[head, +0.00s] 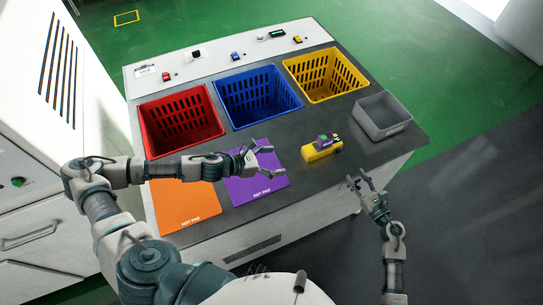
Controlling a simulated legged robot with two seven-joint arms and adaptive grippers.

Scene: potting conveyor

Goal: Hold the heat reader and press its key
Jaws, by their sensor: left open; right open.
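The heat reader (316,151) looks to be the small yellow device with a purple top, lying on the dark bench top right of the purple pad. A small green patch shows on its top; I cannot tell whether this is its key. My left gripper (268,160) is open and empty above the purple hot pad (255,187), left of the reader and apart from it. My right gripper (359,181) is open and empty near the bench's front right edge, below and right of the reader, not touching it.
An orange hot pad (185,207) lies left of the purple one. Red (181,135), blue (257,107) and yellow (325,85) baskets stand along the back. A grey bin (382,128) stands at the right. Bare bench surrounds the reader. A white cabinet (45,110) stands left.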

